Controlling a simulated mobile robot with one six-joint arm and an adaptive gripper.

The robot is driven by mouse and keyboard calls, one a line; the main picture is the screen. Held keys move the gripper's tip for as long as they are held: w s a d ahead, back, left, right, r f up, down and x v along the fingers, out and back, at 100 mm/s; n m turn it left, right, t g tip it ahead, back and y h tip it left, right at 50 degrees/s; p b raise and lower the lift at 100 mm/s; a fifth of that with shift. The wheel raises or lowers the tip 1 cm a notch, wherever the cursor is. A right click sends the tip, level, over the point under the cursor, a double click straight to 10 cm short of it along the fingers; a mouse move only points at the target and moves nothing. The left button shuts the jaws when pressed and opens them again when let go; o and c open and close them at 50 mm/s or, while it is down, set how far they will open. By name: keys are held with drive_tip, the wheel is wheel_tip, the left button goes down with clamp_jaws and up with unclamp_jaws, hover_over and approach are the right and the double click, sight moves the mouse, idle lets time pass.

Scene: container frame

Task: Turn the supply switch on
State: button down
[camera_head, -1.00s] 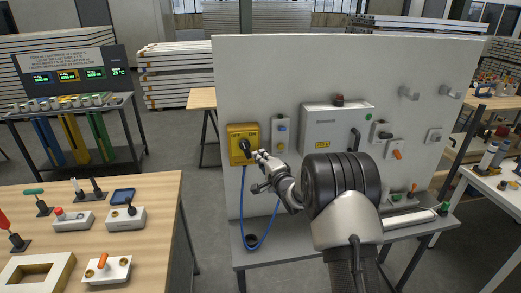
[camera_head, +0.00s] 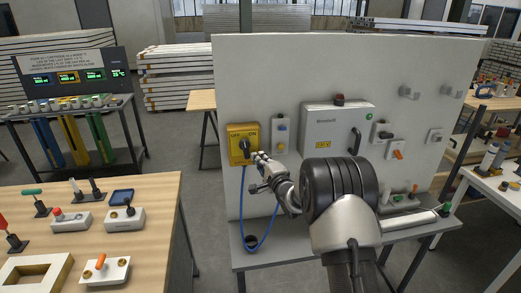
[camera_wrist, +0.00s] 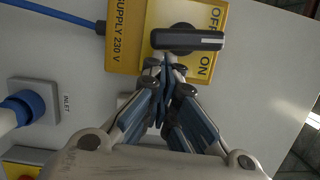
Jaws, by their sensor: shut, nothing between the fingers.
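The supply switch is a yellow box (camera_head: 235,131) on the left of the upright grey panel, with a black rotary handle (camera_head: 244,147). In the wrist view, the box (camera_wrist: 150,14) reads "SUPPLY 230 V", with "OFF" and "ON" printed beside the handle (camera_wrist: 188,40). The handle lies crosswise in that view, its pale mark between the two words. My gripper (camera_head: 258,157) is shut and empty, just right of the handle. In the wrist view, my fingertips (camera_wrist: 170,62) are together just below the handle; I cannot tell whether they touch it.
A blue cable (camera_head: 243,200) hangs below the switch in a loop. An inlet box (camera_head: 281,133) is to its right, then a grey cabinet (camera_head: 332,131) with a lit green lamp. A shelf (camera_head: 300,254) runs under the panel. A wooden table (camera_head: 160,190) stands at left.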

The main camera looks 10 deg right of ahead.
drive_tip(key=shift+a+f+m+t+b, duration=0.15)
drive_tip(key=shift+a+f+m+b, duration=0.1)
drive_tip(key=shift+m+b, duration=0.25)
drive_tip(key=shift+a+f+m+t+b, duration=0.2)
drive_tip(key=shift+m+b, duration=0.15)
drive_tip(key=shift+m, duration=0.25)
drive_tip(key=shift+a+f+m+t+b, duration=0.25)
drive_tip(key=shift+m+b, duration=0.45)
drive_tip(key=shift+m, duration=0.2)
drive_tip(key=shift+a+f+m+t+b, duration=0.25)
drive_tip(key=shift+m+b, duration=0.45)
drive_tip(key=shift+m, duration=0.2)
drive_tip(key=shift+a+f+b, duration=0.15)
drive_tip(key=shift+a+b, duration=0.2)
drive_tip(key=shift+b, duration=0.35)
idle(1.6)
